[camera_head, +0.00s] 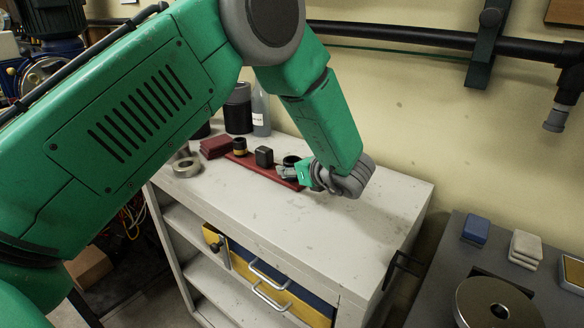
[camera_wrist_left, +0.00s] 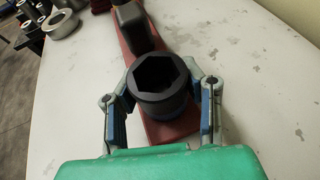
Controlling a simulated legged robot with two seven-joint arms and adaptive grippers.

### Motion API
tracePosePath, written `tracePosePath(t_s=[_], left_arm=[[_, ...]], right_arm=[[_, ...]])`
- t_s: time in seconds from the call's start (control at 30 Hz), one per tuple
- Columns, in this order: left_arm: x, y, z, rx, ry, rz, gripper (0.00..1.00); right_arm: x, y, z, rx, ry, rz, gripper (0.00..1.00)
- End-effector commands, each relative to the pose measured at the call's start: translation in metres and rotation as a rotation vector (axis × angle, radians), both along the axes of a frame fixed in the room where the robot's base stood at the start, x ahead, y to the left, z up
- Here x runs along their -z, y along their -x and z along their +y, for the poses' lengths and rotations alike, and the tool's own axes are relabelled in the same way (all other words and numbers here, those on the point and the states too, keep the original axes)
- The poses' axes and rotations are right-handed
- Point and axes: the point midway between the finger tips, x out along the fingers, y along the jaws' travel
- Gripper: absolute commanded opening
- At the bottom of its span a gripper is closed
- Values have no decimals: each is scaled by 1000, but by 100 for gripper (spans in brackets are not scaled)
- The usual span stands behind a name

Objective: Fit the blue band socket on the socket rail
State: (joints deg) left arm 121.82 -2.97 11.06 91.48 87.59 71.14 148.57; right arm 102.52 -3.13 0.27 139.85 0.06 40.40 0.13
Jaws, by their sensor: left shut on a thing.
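The socket rail (camera_head: 265,172) is a dark red strip on the white cabinet top; it also shows in the wrist view (camera_wrist_left: 185,127). My left gripper (camera_head: 289,172) is at the rail's right end, shut on a black socket (camera_head: 291,160). In the wrist view the socket (camera_wrist_left: 163,86) stands about upright between the two fingers, its hexagonal opening facing the camera. The socket is over the rail's near end; I cannot tell whether it is seated or held just above. My right gripper is not in view.
On the rail stand a black block (camera_head: 264,156) and a yellow-banded socket (camera_head: 240,146). Dark red blocks (camera_head: 215,146) and a metal ring (camera_head: 187,167) lie to the left. A bottle (camera_head: 261,110) stands behind. The cabinet top (camera_head: 375,205) is clear at right.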

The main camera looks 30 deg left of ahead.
Motion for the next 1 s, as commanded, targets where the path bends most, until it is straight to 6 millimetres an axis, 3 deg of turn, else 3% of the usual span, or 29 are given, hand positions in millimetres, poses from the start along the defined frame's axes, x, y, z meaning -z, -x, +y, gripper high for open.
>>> tracePosePath(t_s=[0.2,0.23,0.3,0.67,0.77,1.0], left_arm=[[-2,-1,0,0,-2,-3,0],[-2,-1,0,0,-2,-3,42],[-2,-1,0,0,-2,-3,59],[-1,1,-3,1,1,0,59],[-6,3,-13,3,0,-1,59],[-25,20,-57,4,-1,-2,59]], right_arm=[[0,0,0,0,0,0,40],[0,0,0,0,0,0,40],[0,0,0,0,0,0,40],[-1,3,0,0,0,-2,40],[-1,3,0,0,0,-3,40],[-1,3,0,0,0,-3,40]])
